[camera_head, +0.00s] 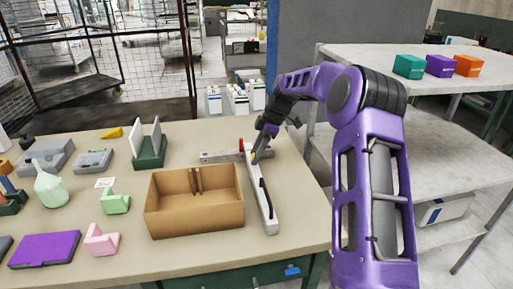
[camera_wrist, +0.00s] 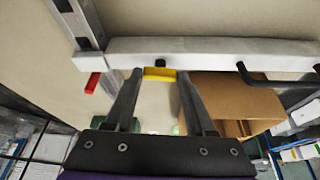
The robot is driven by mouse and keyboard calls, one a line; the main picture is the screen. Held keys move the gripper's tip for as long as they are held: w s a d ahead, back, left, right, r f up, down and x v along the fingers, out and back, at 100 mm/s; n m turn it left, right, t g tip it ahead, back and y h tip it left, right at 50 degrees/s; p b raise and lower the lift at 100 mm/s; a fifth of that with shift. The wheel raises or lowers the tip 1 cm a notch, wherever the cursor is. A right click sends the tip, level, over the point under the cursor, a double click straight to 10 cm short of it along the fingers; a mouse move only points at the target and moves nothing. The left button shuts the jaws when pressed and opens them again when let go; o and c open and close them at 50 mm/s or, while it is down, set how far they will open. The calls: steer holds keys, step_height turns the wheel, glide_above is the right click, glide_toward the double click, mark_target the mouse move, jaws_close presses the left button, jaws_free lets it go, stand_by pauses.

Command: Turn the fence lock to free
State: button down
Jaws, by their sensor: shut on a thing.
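The fence is a long pale metal bar (camera_head: 262,195) with a dark handle, lying across the right part of the table beside the cardboard box. In the wrist view the fence (camera_wrist: 205,53) runs across the picture. A small yellow lever (camera_wrist: 160,73), apparently the fence lock, sits at its edge below a dark knob. My gripper (camera_wrist: 158,77) has one finger at each end of the yellow lever and is shut on it. In the head view my gripper (camera_head: 257,154) is at the fence's far end and mostly hides the lever.
A crossing metal rail (camera_head: 220,156) carries a red tab (camera_head: 241,145) close to my gripper. An open cardboard box (camera_head: 195,220) stands just left of the fence. Several other items fill the table's left side. Bare tabletop (camera_head: 297,205) lies right of the fence.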

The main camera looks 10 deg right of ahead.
steer(key=shift+n+g+p, duration=0.3)
steer(key=shift+n+p, duration=0.05)
steer(key=shift+n, duration=0.25)
steer(key=shift+c, duration=1.2)
jaws_free()
steer(key=shift+r, duration=0.1)
steer(key=p+v, duration=0.2)
steer(key=v, duration=1.5)
steer(key=shift+p, duration=0.3)
steer(key=shift+w+r, duration=0.1)
steer(key=shift+r, duration=0.05)
